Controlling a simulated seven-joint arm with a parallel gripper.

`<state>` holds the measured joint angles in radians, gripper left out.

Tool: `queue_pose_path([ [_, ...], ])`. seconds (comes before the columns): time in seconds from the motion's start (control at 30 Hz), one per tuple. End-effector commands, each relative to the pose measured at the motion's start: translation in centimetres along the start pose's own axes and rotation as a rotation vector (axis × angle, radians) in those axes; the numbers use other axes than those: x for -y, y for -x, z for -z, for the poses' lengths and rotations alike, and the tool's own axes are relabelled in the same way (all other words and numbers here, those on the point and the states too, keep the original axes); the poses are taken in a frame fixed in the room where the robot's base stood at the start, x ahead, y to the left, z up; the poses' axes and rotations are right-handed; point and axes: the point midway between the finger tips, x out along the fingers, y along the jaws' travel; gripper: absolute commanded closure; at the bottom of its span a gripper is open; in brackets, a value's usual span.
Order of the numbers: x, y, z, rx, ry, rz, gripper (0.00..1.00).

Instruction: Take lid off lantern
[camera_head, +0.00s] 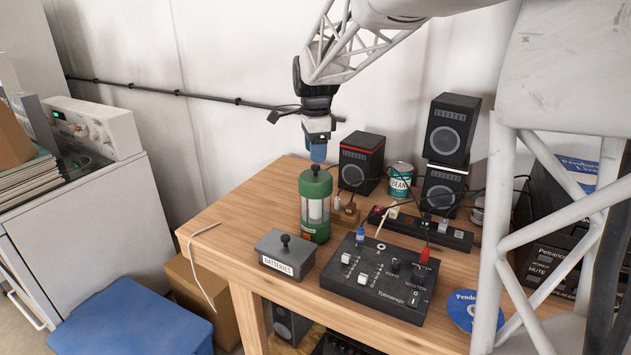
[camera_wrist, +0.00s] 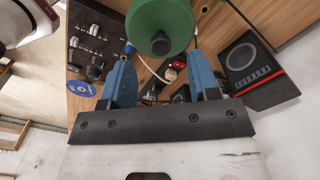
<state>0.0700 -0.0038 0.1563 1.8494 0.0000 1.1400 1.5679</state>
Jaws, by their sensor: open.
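The lantern (camera_head: 315,212) stands upright on the wooden table, with a green base and a clear middle around a pale tube. Its green lid (camera_head: 315,180) with a dark knob is on top of it. In the wrist view the lid (camera_wrist: 143,18) shows from above, with its dark round knob (camera_wrist: 159,44) near the top middle. My gripper (camera_head: 318,160) is right above the lid, pointing down. Its blue fingers (camera_wrist: 163,72) are apart with nothing held between them. The knob lies just beyond the fingertips in the wrist view; whether they touch the lid cannot be told.
A grey battery box (camera_head: 286,254) and a black control panel (camera_head: 376,280) stand in front of the lantern. Speakers (camera_head: 361,163), a bean can (camera_head: 398,179) and a power strip (camera_head: 428,231) are behind and right. Cables cross the table. Its left part is bare.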

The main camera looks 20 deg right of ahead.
Motion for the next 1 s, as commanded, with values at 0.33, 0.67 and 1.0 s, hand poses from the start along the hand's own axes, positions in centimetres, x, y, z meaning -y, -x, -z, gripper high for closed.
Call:
queue_pose_path([
  [0.33, 0.0, -1.9, 0.0, 0.000, 0.000, -0.002, 0.44],
  [0.67, 0.1, -5.0, 0.0, 0.000, 0.000, 0.000, 0.44],
  [1.0, 0.1, -5.2, 0.0, 0.000, 0.000, 0.000, 0.44],
])
